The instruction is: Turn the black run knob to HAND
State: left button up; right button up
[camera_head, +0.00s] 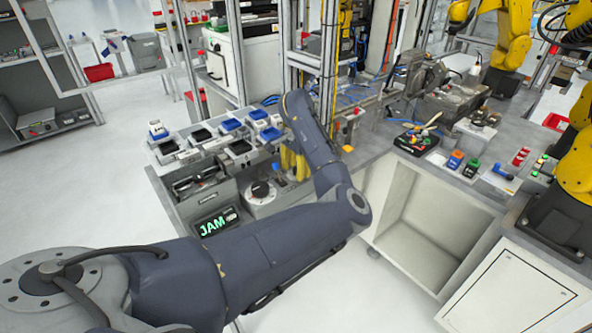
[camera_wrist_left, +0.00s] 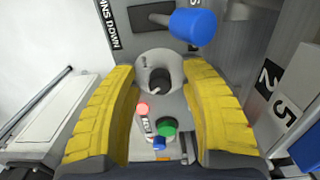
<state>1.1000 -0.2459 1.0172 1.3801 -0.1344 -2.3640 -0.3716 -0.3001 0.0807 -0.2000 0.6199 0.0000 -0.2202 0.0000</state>
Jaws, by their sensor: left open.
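A black knob (camera_wrist_left: 158,80) with a light pointer line sits on a round grey plate in the left wrist view. My left gripper (camera_wrist_left: 160,95) is open, with one ribbed yellow finger on each side of the view and the knob between and beyond them. The fingers do not visibly touch it. In the head view my left gripper (camera_head: 294,163) shows as yellow fingers beside the bench, partly hidden by my arm. A black round knob (camera_head: 260,190) on a pale panel is left of it; I cannot tell if it is the same knob. The HAND marking is not readable.
A blue cylinder (camera_wrist_left: 194,27) sticks out above the knob. A screen reading JAM (camera_head: 216,222) and several parts trays (camera_head: 202,137) stand left of my gripper.

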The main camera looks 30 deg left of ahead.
pick_arm(q)
jog(key=shift+o, duration=0.2)
grip_shut()
dwell(0.4)
